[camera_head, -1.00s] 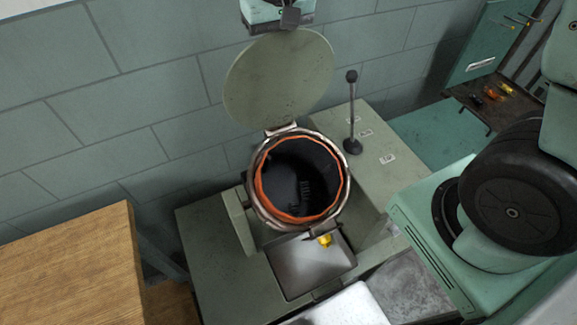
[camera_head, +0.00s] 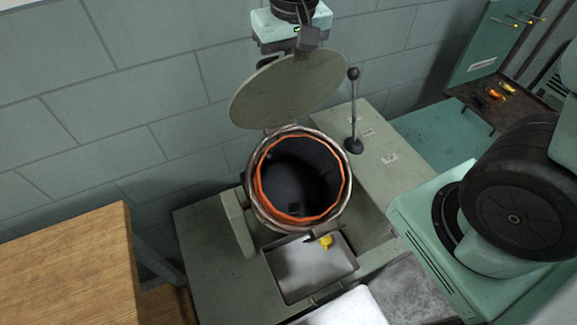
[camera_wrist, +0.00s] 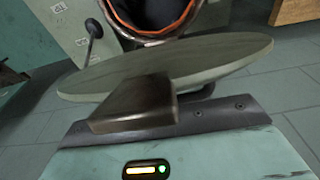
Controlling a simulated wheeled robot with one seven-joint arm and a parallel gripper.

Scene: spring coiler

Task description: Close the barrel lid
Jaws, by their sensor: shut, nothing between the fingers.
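The barrel (camera_head: 340,190) has an open mouth with an orange inner rim and a dark inside. It also shows in the wrist view (camera_wrist: 150,33). Its round grey-green lid (camera_head: 285,92) is hinged at the barrel's back edge and stands partly raised, tilted over toward the mouth. My gripper (camera_head: 306,44) is shut and empty, at the upper back side of the lid. In the wrist view the shut fingers (camera_wrist: 138,105) overlap the lid (camera_wrist: 190,62) and seem to press on it; exact contact is hard to tell.
A lever with a round knob (camera_head: 354,110) stands right of the barrel on the machine body. A small tray (camera_head: 300,270) with a yellow piece is below the mouth. A wooden table (camera_head: 70,265) is at left. A tiled wall (camera_head: 150,60) is behind.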

